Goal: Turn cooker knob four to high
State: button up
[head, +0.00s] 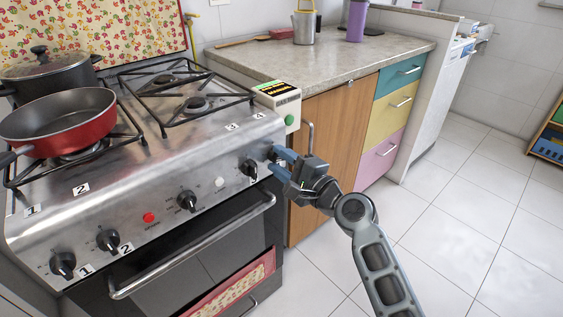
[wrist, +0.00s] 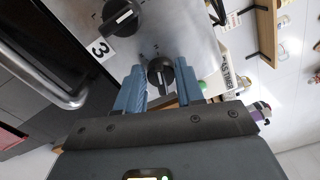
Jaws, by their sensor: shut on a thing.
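The cooker (head: 140,200) has a row of black knobs along its steel front. The rightmost knob, past the one labelled 3, is cooker knob four (wrist: 160,78); its own label is hidden. In the wrist view its white pointer line runs roughly up and down the picture. My gripper (head: 280,163) is at the right end of the panel, its blue fingers on either side of this knob. It is shut on the knob, which shows between the fingertips in the wrist view (wrist: 161,72). In the head view the fingers mostly hide the knob.
Knob three (head: 249,168) is close on the left, with its label beside it. An oven handle (head: 195,245) juts out below. A red pan (head: 62,120) and a dark pot (head: 45,72) stand on the left burners. A wooden cabinet (head: 335,140) is to the right; the floor is clear.

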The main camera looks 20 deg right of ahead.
jog(key=o, duration=1)
jog(key=v, duration=0.7)
jog(key=shift+s, duration=0.35)
jog(key=shift+d, duration=0.1)
